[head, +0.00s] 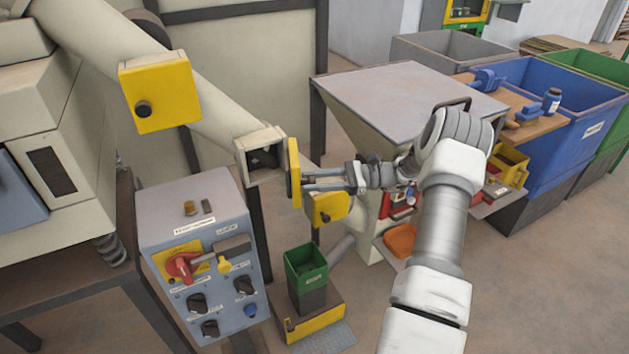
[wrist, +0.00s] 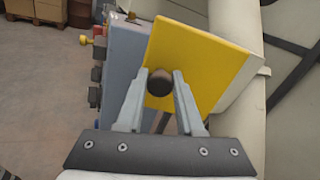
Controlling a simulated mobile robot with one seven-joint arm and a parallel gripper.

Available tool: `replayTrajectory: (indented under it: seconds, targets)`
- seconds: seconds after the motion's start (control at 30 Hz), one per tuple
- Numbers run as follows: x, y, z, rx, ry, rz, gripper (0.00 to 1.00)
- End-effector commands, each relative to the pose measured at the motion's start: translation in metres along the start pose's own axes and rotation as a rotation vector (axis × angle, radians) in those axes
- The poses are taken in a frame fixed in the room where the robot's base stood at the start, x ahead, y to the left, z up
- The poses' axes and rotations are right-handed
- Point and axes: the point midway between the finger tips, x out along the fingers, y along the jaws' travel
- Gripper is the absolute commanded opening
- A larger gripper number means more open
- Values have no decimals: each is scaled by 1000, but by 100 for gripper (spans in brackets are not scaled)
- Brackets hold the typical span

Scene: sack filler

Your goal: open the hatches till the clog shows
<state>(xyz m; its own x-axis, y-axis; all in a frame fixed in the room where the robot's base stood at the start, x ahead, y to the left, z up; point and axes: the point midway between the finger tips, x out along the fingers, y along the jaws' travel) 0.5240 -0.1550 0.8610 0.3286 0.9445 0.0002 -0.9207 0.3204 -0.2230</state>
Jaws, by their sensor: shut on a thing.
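A sloping cream pipe (head: 208,98) carries three yellow hatches. The upper hatch (head: 170,82) lies shut on the pipe, its black knob facing out. The middle hatch door (head: 293,173) stands swung open to the right of its square opening (head: 262,156). The opening looks dark inside; I cannot make out its contents clearly. The lower hatch (head: 330,207) appears shut, partly behind my gripper. My gripper (head: 308,181) is shut on the middle door's knob. In the wrist view, the dark round knob (wrist: 160,82) sits between my fingertips (wrist: 160,86), before the yellow door (wrist: 197,62).
A grey control box (head: 200,245) with a red rotary switch stands at the lower left. A green bin (head: 306,268) stands on a yellow-edged platform below the pipe. A hopper (head: 400,95) and blue crate (head: 560,140) are to the right.

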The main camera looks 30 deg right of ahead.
Motion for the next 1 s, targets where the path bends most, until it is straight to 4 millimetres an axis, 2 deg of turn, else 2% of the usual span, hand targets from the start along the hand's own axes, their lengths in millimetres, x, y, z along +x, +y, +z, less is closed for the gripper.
replayTrajectory:
  seconds: [0.1,0.13,0.3,0.67,0.87,1.0]
  targets:
    - [0,0,0,0,-1,1,0]
    - [0,0,0,0,-1,1,38]
    - [0,0,0,0,0,0,66]
    - [-4,0,0,0,1,-1,66]
    - [-35,0,0,-1,2,-4,66]
    - [-69,-1,0,-1,1,-5,66]
